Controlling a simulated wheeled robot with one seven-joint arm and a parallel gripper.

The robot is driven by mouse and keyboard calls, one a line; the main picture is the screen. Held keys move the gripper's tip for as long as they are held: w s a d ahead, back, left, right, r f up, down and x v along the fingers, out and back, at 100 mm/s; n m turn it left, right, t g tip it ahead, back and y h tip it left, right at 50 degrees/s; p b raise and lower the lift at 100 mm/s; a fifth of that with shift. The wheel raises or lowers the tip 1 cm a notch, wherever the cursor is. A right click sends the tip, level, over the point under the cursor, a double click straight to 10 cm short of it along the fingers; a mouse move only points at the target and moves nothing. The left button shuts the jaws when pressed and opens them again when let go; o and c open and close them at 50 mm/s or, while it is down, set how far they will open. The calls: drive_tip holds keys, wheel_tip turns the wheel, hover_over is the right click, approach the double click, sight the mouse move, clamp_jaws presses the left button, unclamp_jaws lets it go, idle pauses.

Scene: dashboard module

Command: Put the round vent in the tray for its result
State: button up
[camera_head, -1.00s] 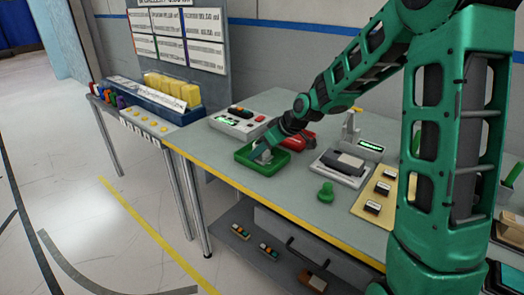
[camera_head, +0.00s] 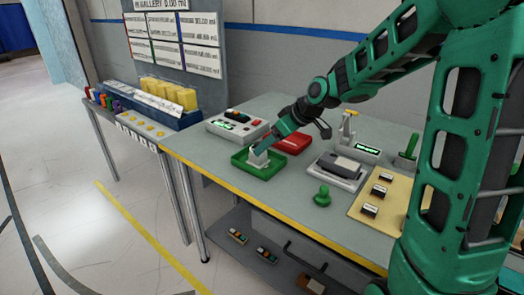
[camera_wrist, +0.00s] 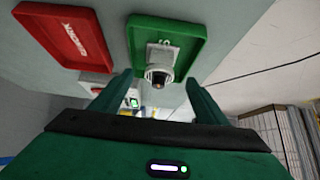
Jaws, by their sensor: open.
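The round vent (camera_head: 258,158) is a small pale grey piece with a square part and a round ring. It sits inside the green tray (camera_head: 240,163) on the table. In the wrist view the vent (camera_wrist: 160,62) rests in the green tray (camera_wrist: 195,38), its ring facing my gripper. My gripper (camera_wrist: 158,92) is open, its two green fingers spread to either side of and short of the vent, with nothing held between them. In the head view my gripper (camera_head: 264,149) is just above the vent, and its fingertips are hard to make out.
A red tray (camera_head: 296,143) lies beside the green one; it also shows in the wrist view (camera_wrist: 55,30). A control box (camera_head: 236,125) stands behind. A grey device (camera_head: 338,170), a green knob (camera_head: 322,196) and a tan board (camera_head: 375,200) are to the right.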

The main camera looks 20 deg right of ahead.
drive_tip(key=shift+v, duration=2.15)
drive_tip(key=s+d+m+g+h, duration=0.1)
drive_tip(key=s+d+m, duration=0.1)
drive_tip(key=s, duration=0.3)
drive_tip(key=s+d+f+m+g+h, duration=0.1)
drive_tip(key=s+d+m, duration=0.1)
drive_tip(key=s+d, duration=0.2)
drive_tip(key=s+d+f+m+h, duration=0.1)
drive_tip(key=s+d+m, duration=0.1)
drive_tip(key=s, duration=0.6)
drive_tip(key=shift+d+f+g+h, duration=0.15)
drive_tip(key=shift+d+g+h, duration=0.25)
drive_tip(key=shift+d, duration=0.45)
drive_tip(key=s+d+m+g, duration=0.1)
drive_tip(key=s+m, duration=0.1)
drive_tip(key=s, duration=0.4)
drive_tip(key=s+d+f+m+g, duration=0.1)
drive_tip(key=s+m, duration=0.1)
drive_tip(key=s, duration=0.4)
drive_tip(key=s+d+f+m+g, duration=0.1)
drive_tip(key=s+m, duration=0.2)
drive_tip(key=s, duration=0.4)
drive_tip(key=shift+s+d+g, duration=0.1)
drive_tip(key=shift+d+g, duration=0.25)
drive_tip(key=shift+g, duration=0.05)
